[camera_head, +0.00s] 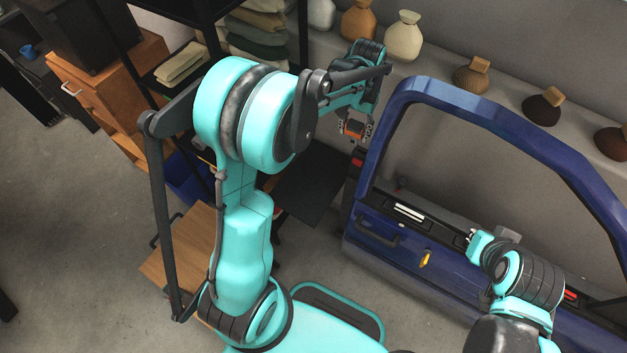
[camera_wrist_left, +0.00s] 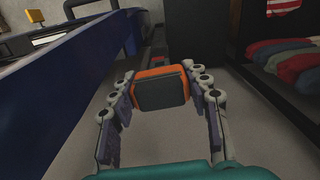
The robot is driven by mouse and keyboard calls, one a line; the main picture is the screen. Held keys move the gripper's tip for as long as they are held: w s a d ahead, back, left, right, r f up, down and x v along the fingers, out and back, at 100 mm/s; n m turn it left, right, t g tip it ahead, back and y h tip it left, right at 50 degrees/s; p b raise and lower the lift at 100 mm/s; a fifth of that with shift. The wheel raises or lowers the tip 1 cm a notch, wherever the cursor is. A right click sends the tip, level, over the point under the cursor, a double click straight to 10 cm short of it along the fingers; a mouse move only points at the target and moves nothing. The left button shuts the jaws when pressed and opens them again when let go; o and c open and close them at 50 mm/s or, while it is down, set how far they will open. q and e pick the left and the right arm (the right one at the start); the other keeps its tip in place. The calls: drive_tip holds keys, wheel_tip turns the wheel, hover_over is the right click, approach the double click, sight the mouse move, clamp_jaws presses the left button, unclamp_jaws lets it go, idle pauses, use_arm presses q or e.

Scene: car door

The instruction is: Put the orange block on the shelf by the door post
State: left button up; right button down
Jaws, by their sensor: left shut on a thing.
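My left gripper (camera_head: 354,131) is shut on the orange block (camera_head: 352,126) and holds it in the air beside the upper left post of the blue car door (camera_head: 372,160). In the left wrist view the block (camera_wrist_left: 160,88) is orange with a dark grey face, held between the two fingers of my left gripper (camera_wrist_left: 162,92). A dark flat surface (camera_head: 312,180), possibly the shelf, lies below and left of the block, next to the door post. My right gripper (camera_head: 472,243) is at the door's inner panel; its fingers are too small to read.
A grey ledge with several vases (camera_head: 403,37) runs behind the door. A dark rack with folded cloths (camera_head: 262,25) stands at the back left. A wooden cabinet (camera_head: 105,75) is at the far left. Floor (camera_head: 80,220) is clear at the left.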

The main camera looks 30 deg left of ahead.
use_arm(q)
drive_tip(key=w+r+b, duration=0.3)
drive_tip(key=w+r, duration=0.1)
drive_tip(key=w, duration=0.1)
drive_tip(key=b, duration=1)
hover_over(305, 182)
wheel_tip(305, 182, down, 33)
drive_tip(key=shift+m, duration=0.5)
wheel_tip(305, 182, down, 4)
drive_tip(key=b, duration=0.2)
drive_tip(key=shift+w+f+b, duration=0.1)
drive_tip(key=shift+b, duration=0.25)
